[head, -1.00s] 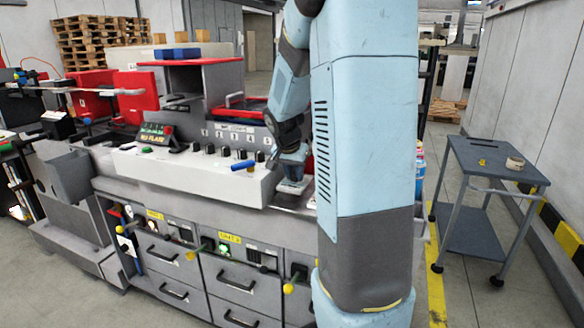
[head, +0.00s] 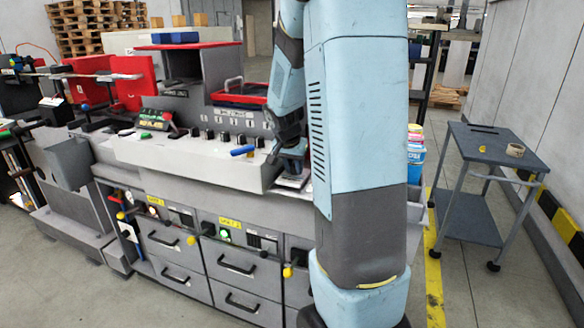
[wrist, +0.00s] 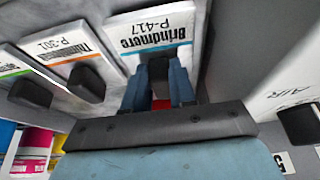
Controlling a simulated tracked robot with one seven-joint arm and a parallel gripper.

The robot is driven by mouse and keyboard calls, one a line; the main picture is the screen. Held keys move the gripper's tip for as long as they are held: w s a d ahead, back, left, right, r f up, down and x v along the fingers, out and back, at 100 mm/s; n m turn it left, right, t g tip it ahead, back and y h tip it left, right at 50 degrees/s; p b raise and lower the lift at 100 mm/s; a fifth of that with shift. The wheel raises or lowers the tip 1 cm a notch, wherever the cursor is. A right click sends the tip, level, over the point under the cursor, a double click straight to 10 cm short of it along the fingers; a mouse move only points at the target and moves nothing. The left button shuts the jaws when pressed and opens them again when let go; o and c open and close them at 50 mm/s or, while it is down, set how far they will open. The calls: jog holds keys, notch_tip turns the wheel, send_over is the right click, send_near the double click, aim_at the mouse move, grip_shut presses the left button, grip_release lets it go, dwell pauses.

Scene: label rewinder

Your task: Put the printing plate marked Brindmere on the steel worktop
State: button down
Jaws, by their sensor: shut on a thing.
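The printing plate marked Brindmere (wrist: 160,32) shows in the wrist view, with a blue stripe, the code P-417 and a dark block-like grip. My gripper (wrist: 160,86) has its two blue fingers on either side of that dark grip and is shut on it. In the head view my gripper (head: 293,152) points down at the right end of the machine, with a pale plate (head: 292,182) under it. I cannot tell whether the plate is lifted off its surface. No surface is clearly recognisable as the steel worktop.
A plate with an orange stripe marked P-301 (wrist: 72,45) lies beside it, and a green-striped plate (wrist: 12,65) lies further left. Coloured cans (wrist: 35,145) stand close by. A grey trolley (head: 480,143) with a tape roll stands at right, across clear floor.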

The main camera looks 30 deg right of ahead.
jog(key=shift+f, duration=0.25)
jog(key=c, duration=0.8)
grip_release()
jog(key=shift+c, duration=0.2)
jog(key=shift+s+a+r, duration=0.1)
jog(key=shift+a+r, duration=0.05)
jog(key=shift+r, duration=0.4)
jog(key=v, duration=1.2)
jog(key=shift+r, duration=0.25)
jog(key=s+a+r+n+t+y, duration=0.1)
jog(key=s+a+n, duration=0.4)
jog(key=s, duration=0.6)
jog(key=s+a+r+n+t+y, duration=0.1)
jog(key=s+a+n, duration=0.4)
jog(key=s+a, duration=0.5)
jog(key=shift+s+r+t+y, duration=0.4)
jog(key=shift+s+r+y, duration=0.2)
jog(key=shift+y, duration=0.2)
